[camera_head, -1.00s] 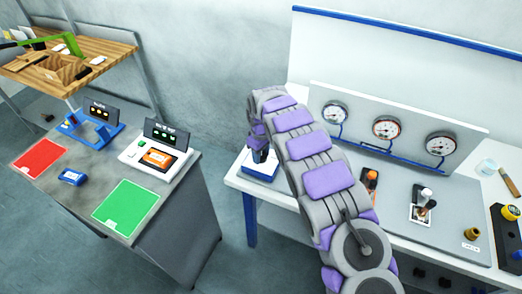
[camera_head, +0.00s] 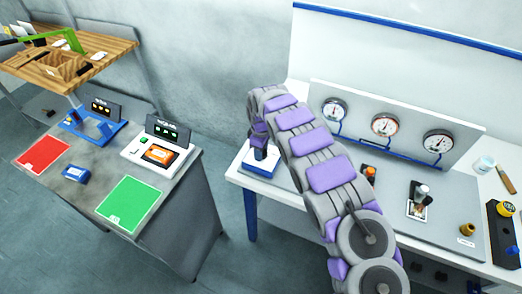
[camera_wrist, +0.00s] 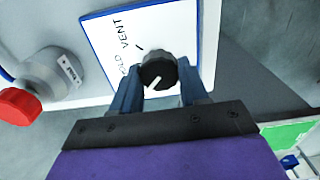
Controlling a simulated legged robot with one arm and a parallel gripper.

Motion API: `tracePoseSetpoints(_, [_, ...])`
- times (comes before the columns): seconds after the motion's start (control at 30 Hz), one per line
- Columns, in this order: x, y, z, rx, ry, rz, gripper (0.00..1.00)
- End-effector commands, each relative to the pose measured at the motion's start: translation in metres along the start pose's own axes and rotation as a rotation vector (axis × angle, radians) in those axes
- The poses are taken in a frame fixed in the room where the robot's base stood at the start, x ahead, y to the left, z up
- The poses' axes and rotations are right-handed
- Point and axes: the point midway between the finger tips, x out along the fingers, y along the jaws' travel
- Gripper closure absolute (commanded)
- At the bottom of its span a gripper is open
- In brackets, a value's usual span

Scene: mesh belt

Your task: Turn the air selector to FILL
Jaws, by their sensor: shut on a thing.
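The air selector is a black round knob (camera_wrist: 158,68) with a white pointer mark, on a white plate with a blue edge (camera_wrist: 97,18). The word VENT and a partly covered word, likely HOLD, read on the plate. FILL is not visible in the wrist view. The pointer mark slants toward the lower left, toward my left finger. My gripper (camera_wrist: 160,84) is shut on the knob, one blue finger on each side. In the head view, my gripper (camera_head: 259,153) is over the blue-edged plate (camera_head: 262,170) at the bench's left end; the knob is hidden there.
A grey fitting with a red end (camera_wrist: 18,106) lies beside the plate in the wrist view. Several gauges (camera_head: 385,124) stand behind on the bench. A separate grey table with a green mat (camera_head: 130,203) stands left, across a floor gap.

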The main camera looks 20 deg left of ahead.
Motion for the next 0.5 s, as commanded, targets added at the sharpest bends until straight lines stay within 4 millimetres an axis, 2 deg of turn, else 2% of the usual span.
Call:
tracePoseSetpoints(0.07, [-0.0035,0.0030,-0.0014,0.000,0.007,0.010,0.86])
tracePoseSetpoints(0.1, [-0.0036,0.0031,-0.0014,0.000,0.007,0.010,0.54])
tracePoseSetpoints(0.33, [-0.0023,0.0018,-0.0001,0.001,0.004,0.006,0.32])
tracePoseSetpoints(0.5, [-0.0017,0.0011,0.0010,0.001,0.003,0.004,0.30])
